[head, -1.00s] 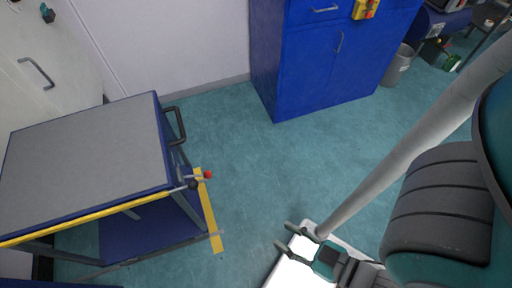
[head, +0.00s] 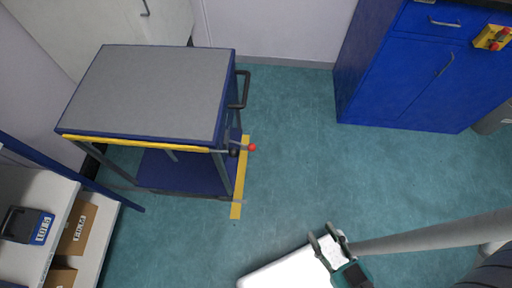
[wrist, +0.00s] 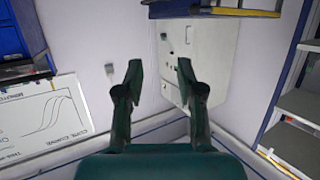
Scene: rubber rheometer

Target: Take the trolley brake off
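The trolley (head: 150,88) stands at the left in the head view, with a grey top, blue frame and yellow front edge. A black push handle (head: 243,90) is on its right end. Below the handle, a brake lever with a red knob (head: 252,148) sticks out to the right from a dark pivot (head: 234,152). My gripper (head: 323,236) is open and empty at the bottom of the head view, right of and nearer than the lever. In the wrist view my gripper's fingers (wrist: 159,75) are apart with nothing between them.
Yellow floor tape (head: 239,190) runs beside the trolley's right end. A blue cabinet (head: 405,75) stands at the back right. Shelves with boxes (head: 78,228) are at the lower left. The teal floor (head: 290,140) between trolley and cabinet is clear.

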